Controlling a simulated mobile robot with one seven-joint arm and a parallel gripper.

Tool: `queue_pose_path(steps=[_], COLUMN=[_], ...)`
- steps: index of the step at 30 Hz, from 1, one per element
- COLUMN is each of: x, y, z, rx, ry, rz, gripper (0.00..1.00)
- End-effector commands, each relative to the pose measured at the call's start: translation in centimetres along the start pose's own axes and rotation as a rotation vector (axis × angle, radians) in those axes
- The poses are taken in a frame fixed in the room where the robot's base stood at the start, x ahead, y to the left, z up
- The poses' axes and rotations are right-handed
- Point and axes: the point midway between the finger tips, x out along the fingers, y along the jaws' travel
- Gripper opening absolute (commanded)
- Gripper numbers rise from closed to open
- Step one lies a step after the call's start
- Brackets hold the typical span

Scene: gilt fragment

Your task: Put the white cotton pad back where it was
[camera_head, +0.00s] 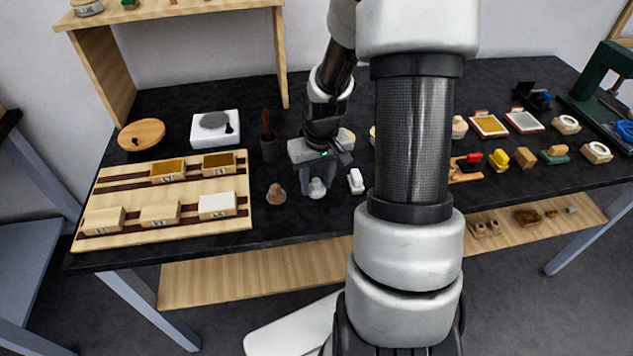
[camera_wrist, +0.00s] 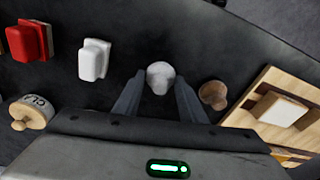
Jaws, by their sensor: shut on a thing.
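The white cotton pad (camera_head: 317,189) is a small, rounded white piece between the fingers of my gripper (camera_head: 318,180). In the wrist view the pad (camera_wrist: 160,77) shows at the fingertips of my gripper (camera_wrist: 158,92), one finger on each side. The gripper is shut on it and points down. The pad is at or just above the black tabletop; I cannot tell whether it touches. A brown pad of similar shape (camera_head: 276,194) stands beside it, to the left in the head view and to the right in the wrist view (camera_wrist: 213,95).
A white block-shaped piece (camera_head: 356,181) stands close to the right of my gripper. A wooden board (camera_head: 243,221) with several small boxes lies to the left. A dark cup (camera_head: 269,150) stands behind the brown pad. The black table's front edge is near.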

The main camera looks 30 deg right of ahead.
Motion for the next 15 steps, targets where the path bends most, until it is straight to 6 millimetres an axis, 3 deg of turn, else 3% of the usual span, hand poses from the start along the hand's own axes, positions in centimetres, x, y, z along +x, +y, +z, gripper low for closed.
queue_pose_path(steps=[9,10,13,15], x=[0.36,0.33,0.22,0.22], y=[0.03,0.03,0.04,0.04], z=[0.01,0.00,-0.01,-0.01], rx=[0.000,0.000,0.000,0.000], ry=[0.001,0.001,0.001,0.001], rz=[0.001,0.001,0.001,0.001], gripper=[0.16,0.39,0.56,0.56])
